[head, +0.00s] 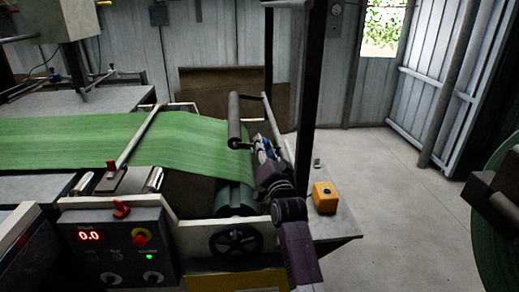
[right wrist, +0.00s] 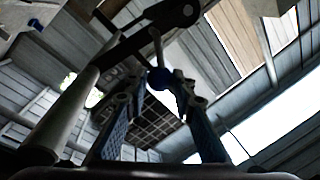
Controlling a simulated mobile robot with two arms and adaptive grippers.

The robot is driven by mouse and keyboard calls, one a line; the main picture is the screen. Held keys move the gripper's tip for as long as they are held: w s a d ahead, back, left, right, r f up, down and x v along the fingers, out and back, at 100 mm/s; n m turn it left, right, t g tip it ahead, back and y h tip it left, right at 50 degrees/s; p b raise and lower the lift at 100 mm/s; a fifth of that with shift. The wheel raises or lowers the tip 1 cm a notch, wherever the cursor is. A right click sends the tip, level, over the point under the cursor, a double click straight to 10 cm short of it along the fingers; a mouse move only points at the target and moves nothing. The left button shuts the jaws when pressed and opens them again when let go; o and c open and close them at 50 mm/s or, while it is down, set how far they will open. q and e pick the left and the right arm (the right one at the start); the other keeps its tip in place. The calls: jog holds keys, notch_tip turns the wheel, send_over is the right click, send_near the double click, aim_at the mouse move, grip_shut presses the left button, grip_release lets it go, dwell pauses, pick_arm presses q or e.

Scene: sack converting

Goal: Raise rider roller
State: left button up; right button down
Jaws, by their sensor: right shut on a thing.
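The rider roller (head: 235,118) is a dark grey cylinder at the centre of the head view. It sits on a pivoting frame arm (head: 276,120) and stands above the green wound roll (head: 237,198), apart from it. The right wrist view shows the roller as a pale bar (right wrist: 60,118) at left. My right gripper (head: 262,147) is beside the roller's near end, its fingers closed around a small blue knob (right wrist: 158,78) on the roller's lever. The fingers partly hide the knob. My left gripper is out of view.
A green web (head: 80,140) runs in from the left. The control box (head: 118,245) and black handwheel (head: 236,241) are in front. A yellow box (head: 324,197) sits on the ledge right of my arm. Open floor lies at right, before a large green roll (head: 492,235).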

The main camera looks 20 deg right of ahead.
jog(key=m, duration=0.2)
jog(key=d+r+m+h, duration=0.1)
jog(key=m, duration=0.1)
jog(key=d+r+m+h+p, duration=0.1)
jog(key=shift+s+d+r+m, duration=0.15)
jog(key=shift+s+r+m, duration=0.15)
jog(key=shift+m, duration=0.1)
jog(key=shift+f, duration=0.1)
